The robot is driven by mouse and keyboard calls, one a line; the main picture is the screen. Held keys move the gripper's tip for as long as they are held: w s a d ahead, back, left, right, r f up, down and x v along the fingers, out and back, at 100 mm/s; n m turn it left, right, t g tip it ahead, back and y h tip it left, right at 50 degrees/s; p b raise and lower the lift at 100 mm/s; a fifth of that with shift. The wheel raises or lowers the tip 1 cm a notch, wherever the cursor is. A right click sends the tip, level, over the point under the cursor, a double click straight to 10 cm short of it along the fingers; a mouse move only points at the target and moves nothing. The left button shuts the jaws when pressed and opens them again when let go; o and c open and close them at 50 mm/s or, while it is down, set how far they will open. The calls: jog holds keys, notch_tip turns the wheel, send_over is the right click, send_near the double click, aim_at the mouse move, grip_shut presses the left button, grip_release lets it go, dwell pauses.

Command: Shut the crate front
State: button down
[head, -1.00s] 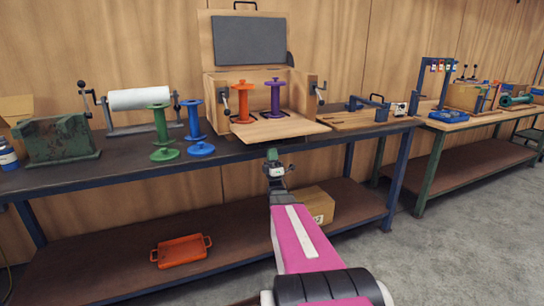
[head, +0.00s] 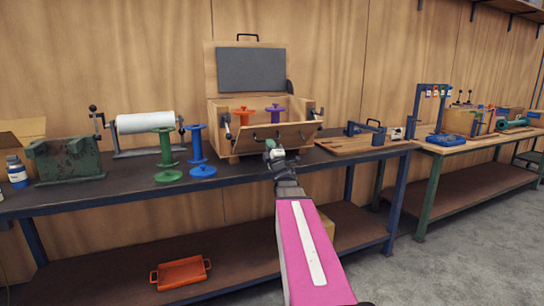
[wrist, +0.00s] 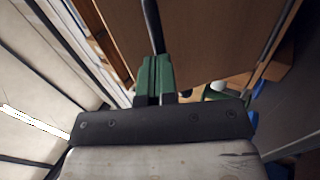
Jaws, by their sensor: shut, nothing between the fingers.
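The wooden crate (head: 220,112) stands on the dark workbench with its lid raised at the back. Its front panel (head: 295,132) is tilted partway up, hinged at the bottom edge. An orange spool (head: 242,114) and a purple spool (head: 275,113) stand inside, their lower parts hidden behind the panel. My gripper (head: 273,150) is at the panel's outer face, near its middle, with its fingers shut and empty. In the wrist view the green fingers (wrist: 153,75) point at the brown panel (wrist: 195,40), close to a dark bar. I cannot tell whether they touch.
Green (head: 165,150) and blue (head: 198,150) spools stand left of the crate, beside a white roll (head: 145,122) on a stand and a green metal block (head: 65,158). A wooden board with a clamp (head: 365,140) lies to the right. Latches flank the crate front.

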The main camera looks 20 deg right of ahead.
aim_at(267, 130)
jog(key=shift+g, duration=0.3)
jog(key=w+r, duration=0.1)
jog(key=r, duration=0.1)
jog(key=w+r, duration=0.3)
jog(key=r, duration=0.1)
jog(key=shift+w+r, duration=0.2)
jog(key=shift+w, duration=0.15)
jog(key=x, duration=0.7)
jog(key=shift+r, duration=0.15)
jog(key=shift+x, duration=0.75)
jog(key=shift+a, duration=0.15)
